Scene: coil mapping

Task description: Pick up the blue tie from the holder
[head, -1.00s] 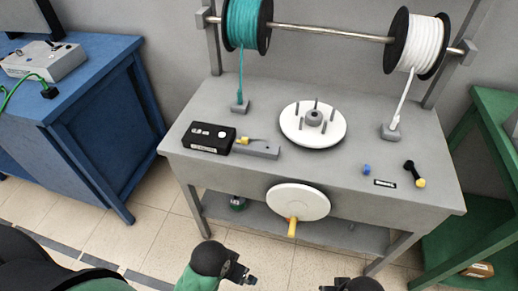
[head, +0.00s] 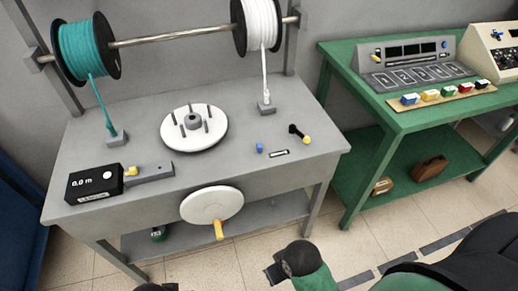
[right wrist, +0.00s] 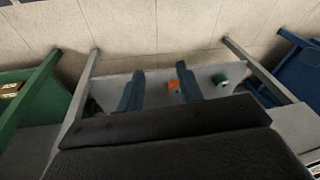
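A tan holder strip (head: 446,101) lies along the front of the green table and bears several coloured pieces in a row. The blue one (head: 410,99), apparently the blue tie, is at its left end. A separate small blue piece (head: 259,148) lies on the grey table. My right gripper (head: 274,272) is low in front of the grey table, well below and left of the holder. In the right wrist view its two fingers (right wrist: 159,88) are apart with nothing held between them. My left gripper is out of view; only a dark arm part shows at the bottom edge.
The grey table (head: 130,150) carries a white pegged disc (head: 194,128) and a black meter (head: 95,184), with teal (head: 87,50) and white (head: 258,24) spools above. A cranked disc (head: 211,205) sticks out in front. The green table (head: 385,118) holds a grey panel (head: 410,72).

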